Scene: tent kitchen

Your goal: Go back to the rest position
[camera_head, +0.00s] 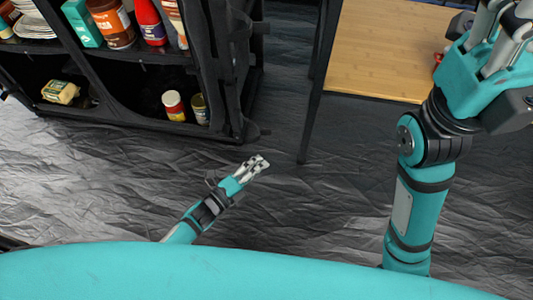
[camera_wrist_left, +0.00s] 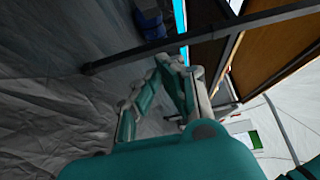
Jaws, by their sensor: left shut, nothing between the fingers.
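My left gripper (camera_head: 258,164) is low over the floor in the head view, in front of the gap between the shelf and the table. Its fingers are together with nothing between them. The left wrist view also shows the fingers of my left gripper (camera_wrist_left: 174,64), which point toward a dark bar. My right gripper (camera_head: 497,35) is raised at the top right of the head view. Its fingertips are cut off by the frame edge, so its opening cannot be told.
A wooden table (camera_head: 378,55) with dark legs stands at the upper right, partly behind my right arm. The crinkled grey floor (camera_head: 320,200) between is clear.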

